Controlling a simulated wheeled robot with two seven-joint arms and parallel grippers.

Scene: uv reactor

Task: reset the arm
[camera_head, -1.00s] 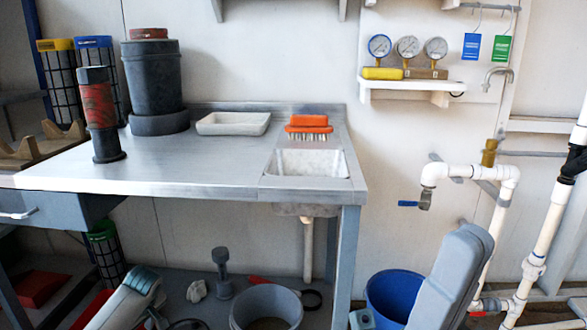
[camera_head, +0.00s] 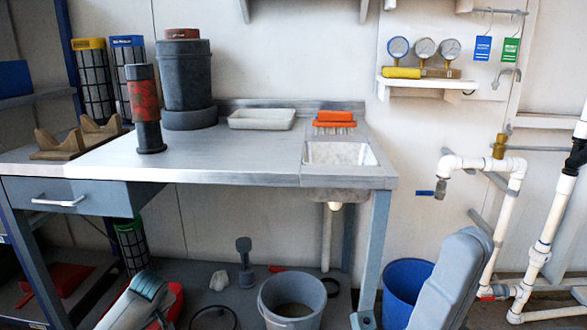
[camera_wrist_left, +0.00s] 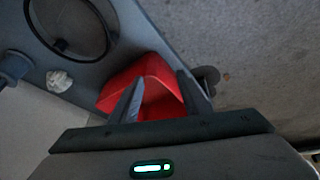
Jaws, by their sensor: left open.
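My left arm (camera_head: 140,298) comes in at the bottom left of the head view, its fingers not clear there. In the left wrist view my left gripper (camera_wrist_left: 159,75) has its two dark fingers apart, with a red object (camera_wrist_left: 150,75) seen beyond them. My right arm (camera_head: 455,280) rises at the lower right of the head view. A small grey part of my right gripper (camera_head: 363,320) shows at the bottom edge; its fingers are out of sight. Both arms are low, in front of the bench.
A metal workbench (camera_head: 230,165) with a sink (camera_head: 340,154) stands ahead, carrying a dark canister (camera_head: 185,75), a red-banded cylinder (camera_head: 144,100) and a tray (camera_head: 262,119). Below are a grey bucket (camera_head: 292,305) and a blue bucket (camera_head: 403,285). White pipes (camera_head: 535,260) stand at right.

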